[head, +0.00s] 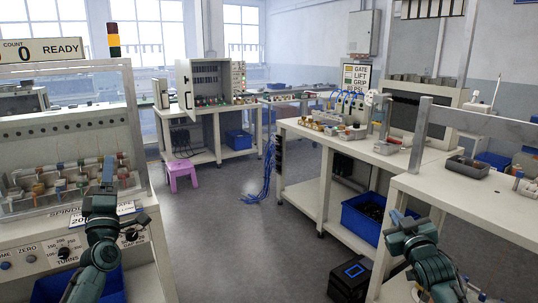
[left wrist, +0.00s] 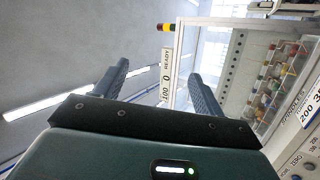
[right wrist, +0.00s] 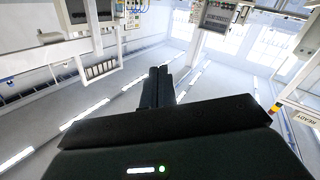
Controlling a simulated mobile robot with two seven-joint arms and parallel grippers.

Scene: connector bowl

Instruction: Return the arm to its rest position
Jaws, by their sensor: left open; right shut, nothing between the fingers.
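My left gripper (head: 107,178) is raised in front of the spindle machine at the left, with its fingers pointing up. In the left wrist view its two fingers (left wrist: 158,80) stand wide apart with nothing between them. My right gripper (head: 398,217) is raised at the lower right, in front of the right-hand bench. In the right wrist view its two fingers (right wrist: 159,74) are together and hold nothing. Neither gripper visibly touches anything.
The spindle machine (head: 60,130) with its control panel is close behind my left arm. A black box (head: 350,280) stands on the floor. The middle floor (head: 240,240) is clear.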

